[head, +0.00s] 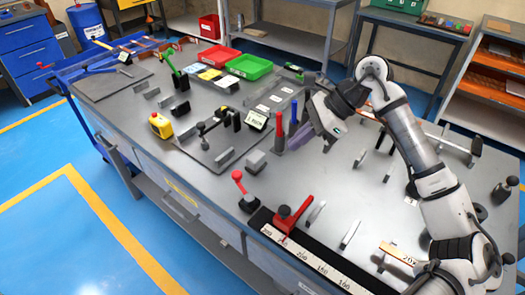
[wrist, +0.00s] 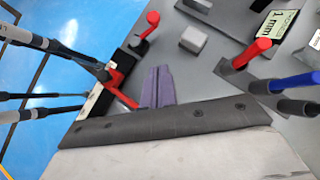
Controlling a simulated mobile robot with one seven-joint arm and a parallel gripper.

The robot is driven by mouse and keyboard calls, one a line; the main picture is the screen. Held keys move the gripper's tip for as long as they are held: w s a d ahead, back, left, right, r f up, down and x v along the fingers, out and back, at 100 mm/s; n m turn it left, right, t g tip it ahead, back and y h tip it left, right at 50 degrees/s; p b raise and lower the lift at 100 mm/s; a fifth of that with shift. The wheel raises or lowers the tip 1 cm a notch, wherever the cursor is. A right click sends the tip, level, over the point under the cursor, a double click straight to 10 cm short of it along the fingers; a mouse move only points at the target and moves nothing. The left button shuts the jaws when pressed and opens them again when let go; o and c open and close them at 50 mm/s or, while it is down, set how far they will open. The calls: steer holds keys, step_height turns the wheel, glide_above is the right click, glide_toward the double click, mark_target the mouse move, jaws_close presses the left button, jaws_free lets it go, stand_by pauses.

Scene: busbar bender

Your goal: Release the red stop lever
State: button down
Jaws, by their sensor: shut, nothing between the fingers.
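The red stop lever (head: 290,217) sits on the black rail with a white scale near the front edge of the bench. In the wrist view the red lever (wrist: 117,84) shows to the left of my fingers, partly behind a dark rod. My gripper (head: 301,136) has purple fingers, held together and empty, above the bench and well behind the lever in the head view. In the wrist view its fingertips (wrist: 158,70) point up the picture, apart from the lever.
A red ball-topped lever (head: 242,186) stands by the rail's left end. Red (head: 279,132) and blue (head: 293,112) upright handles stand close to my gripper. A grey block (head: 256,161) lies between.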

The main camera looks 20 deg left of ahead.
steer(key=p+x, duration=0.1)
steer(key=x, duration=0.2)
steer(key=p+x, duration=0.1)
steer(key=x, duration=0.2)
steer(key=p+x, duration=0.2)
steer(key=x, duration=0.1)
steer(key=shift+s+a, duration=0.3)
steer(key=shift+s, duration=0.05)
steer(key=shift+s+a+f+p, duration=0.1)
steer(key=shift+s+a+p, duration=0.15)
steer(key=shift+a+p, duration=0.25)
steer(key=shift+s+a+f+p, duration=0.1)
steer(key=shift+s+a+p, duration=0.15)
steer(key=shift+a, duration=0.4)
steer(key=shift+s+a+f+p, duration=0.3)
steer(key=shift+a+f, duration=0.1)
steer(key=shift+a, duration=0.3)
steer(key=shift+f+b, duration=0.1)
steer(key=shift+b, duration=0.2)
